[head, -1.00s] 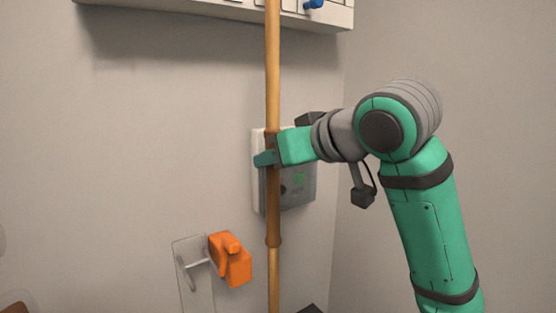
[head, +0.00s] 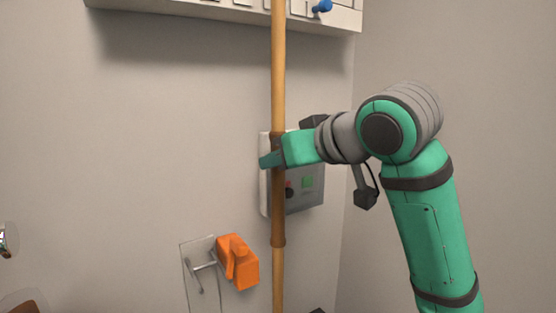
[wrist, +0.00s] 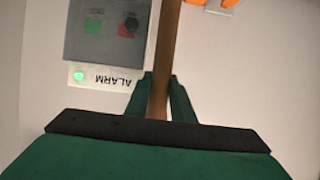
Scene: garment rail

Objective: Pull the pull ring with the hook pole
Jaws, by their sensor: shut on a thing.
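The hook pole (head: 278,80) is a long wooden rod with a darker brown grip section, standing upright in the middle of the head view. Its upper end runs out of the top of the picture, so its hook is hidden. My gripper (head: 272,159) is shut on the dark grip section. In the wrist view, the fingers of my gripper (wrist: 160,95) close on both sides of the pole (wrist: 166,50). The pull ring is not visible in either view.
A grey and white alarm box (head: 305,188) is on the wall behind the pole. An orange object (head: 238,262) hangs by a metal hook (head: 203,266) at lower left.

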